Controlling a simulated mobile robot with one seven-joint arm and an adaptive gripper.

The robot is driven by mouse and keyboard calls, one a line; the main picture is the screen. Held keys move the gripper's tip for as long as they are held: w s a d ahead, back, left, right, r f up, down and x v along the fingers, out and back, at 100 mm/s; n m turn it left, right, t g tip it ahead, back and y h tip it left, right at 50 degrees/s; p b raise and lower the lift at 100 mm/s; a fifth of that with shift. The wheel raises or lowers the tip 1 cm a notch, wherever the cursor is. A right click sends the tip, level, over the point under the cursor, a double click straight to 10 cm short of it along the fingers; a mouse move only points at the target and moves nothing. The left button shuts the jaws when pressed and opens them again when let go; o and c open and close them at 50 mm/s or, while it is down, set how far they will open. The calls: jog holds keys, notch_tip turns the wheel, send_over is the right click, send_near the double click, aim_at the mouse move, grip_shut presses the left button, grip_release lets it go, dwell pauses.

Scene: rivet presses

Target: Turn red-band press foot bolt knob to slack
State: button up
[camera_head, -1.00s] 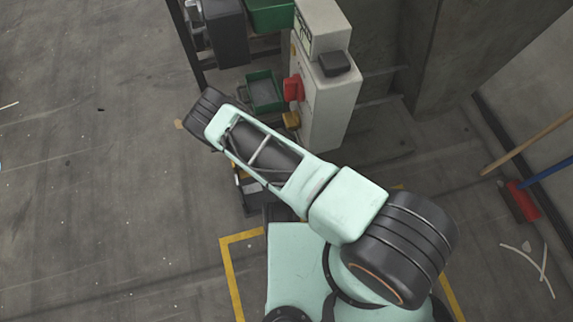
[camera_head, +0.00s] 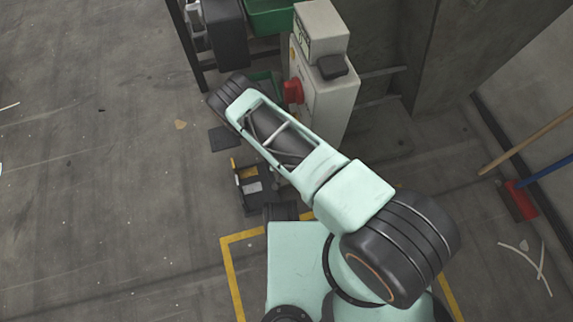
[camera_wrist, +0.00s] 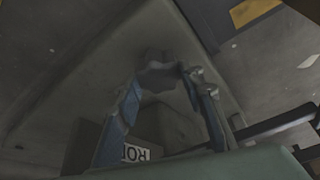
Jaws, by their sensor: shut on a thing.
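In the wrist view, my gripper (camera_wrist: 162,82) has its two blue-grey fingers on either side of a dark grey lobed knob (camera_wrist: 156,76) and is shut on it. The knob stands out from a dull grey-green surface (camera_wrist: 85,75). No red band shows in the wrist view, so I cannot tell from it which press this is. In the head view my forearm reaches up and left, and my gripper and the knob are hidden.
A pale cabinet (camera_head: 328,105) with a red part (camera_head: 293,91) stands beside my forearm. Green bins (camera_head: 268,15) are at the top. A black case (camera_head: 250,185) lies on the floor below my arm.

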jog(key=o, duration=1.2)
jog(key=shift+c, duration=0.2)
jog(key=v, duration=1.2)
